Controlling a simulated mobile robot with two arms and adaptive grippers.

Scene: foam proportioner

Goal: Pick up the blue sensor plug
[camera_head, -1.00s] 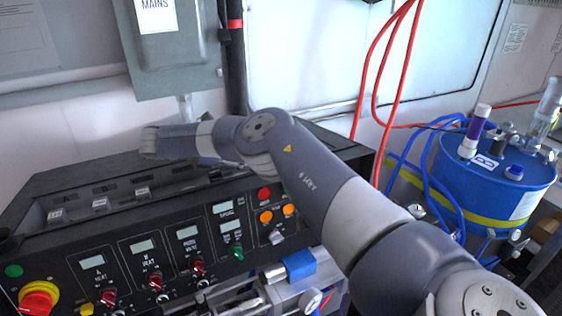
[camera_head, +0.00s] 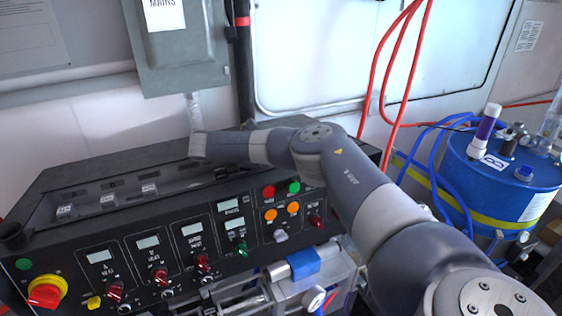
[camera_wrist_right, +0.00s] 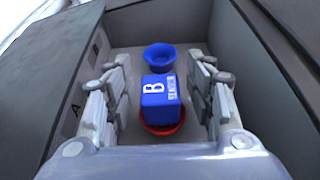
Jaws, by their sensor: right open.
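The blue sensor plug (camera_wrist_right: 160,104) shows in the right wrist view, a block marked "B" with small white lettering. It sits over a red round base in a grey recess. My right gripper (camera_wrist_right: 160,100) is open, with one finger on each side of the plug and a gap on both sides. In the head view my right arm (camera_head: 375,200) reaches over the black control console, and its gripper is hidden behind the arm and console top. My left gripper is not in view.
A blue round cup (camera_wrist_right: 160,57) lies just beyond the plug in the recess. Recess walls (camera_wrist_right: 232,45) stand close around the fingers. The black console (camera_head: 130,240) carries knobs and displays. A blue drum (camera_head: 495,185) with hoses stands at right.

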